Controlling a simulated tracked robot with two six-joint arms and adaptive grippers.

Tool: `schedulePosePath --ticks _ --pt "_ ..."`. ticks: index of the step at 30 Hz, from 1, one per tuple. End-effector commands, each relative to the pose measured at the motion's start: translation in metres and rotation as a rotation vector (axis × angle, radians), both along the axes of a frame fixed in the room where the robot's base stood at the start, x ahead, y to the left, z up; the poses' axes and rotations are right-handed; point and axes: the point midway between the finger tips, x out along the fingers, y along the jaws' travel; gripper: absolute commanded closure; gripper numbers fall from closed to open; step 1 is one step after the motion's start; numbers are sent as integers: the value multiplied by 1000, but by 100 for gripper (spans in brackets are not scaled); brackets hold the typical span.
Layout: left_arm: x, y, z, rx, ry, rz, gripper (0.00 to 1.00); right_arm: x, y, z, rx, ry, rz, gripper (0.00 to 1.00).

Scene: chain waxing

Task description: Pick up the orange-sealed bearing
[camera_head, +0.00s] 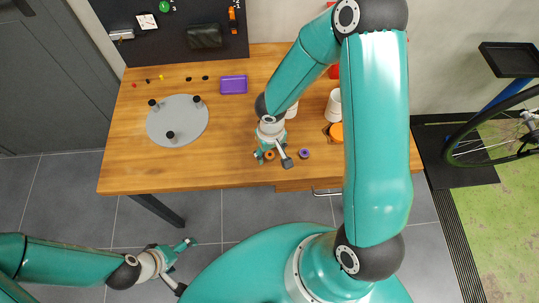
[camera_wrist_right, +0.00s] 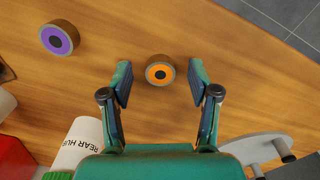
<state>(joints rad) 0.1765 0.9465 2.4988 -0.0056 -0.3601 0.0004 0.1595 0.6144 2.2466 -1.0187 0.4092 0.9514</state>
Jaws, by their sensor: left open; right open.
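The orange-sealed bearing (camera_wrist_right: 160,71) lies on the wooden table between and just ahead of my open right gripper (camera_wrist_right: 160,80) in the right wrist view. It is a small brown ring with an orange face and dark centre. In the head view the orange-sealed bearing (camera_head: 269,155) shows small beside my right gripper (camera_head: 272,158), which is low over the table's front edge. A purple-sealed bearing (camera_wrist_right: 57,39) lies apart, to the left in the wrist view; the head view shows it too (camera_head: 304,153). My left gripper (camera_head: 186,264) is open and empty over the floor, off the table.
A grey round plate with black posts (camera_head: 178,121) stands on the table's left. A purple tray (camera_head: 233,85) lies at the back. A white cylinder marked REAR HUB (camera_wrist_right: 82,143) is close to my right gripper. White and orange containers (camera_head: 336,131) stand to the right.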

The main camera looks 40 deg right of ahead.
Motion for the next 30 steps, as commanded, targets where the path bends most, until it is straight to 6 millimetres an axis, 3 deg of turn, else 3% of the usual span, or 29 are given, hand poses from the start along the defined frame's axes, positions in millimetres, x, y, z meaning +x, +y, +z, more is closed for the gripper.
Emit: schedulePosePath --ticks 9,20,30 --pt "0 0 -1 0 0 0 5 1 0 -6 1 -1 0 41" --pt "0 0 -1 0 0 0 5 1 0 -6 1 -1 0 100" --pt "0 0 0 0 0 0 5 1 0 -3 0 -2 1 100"
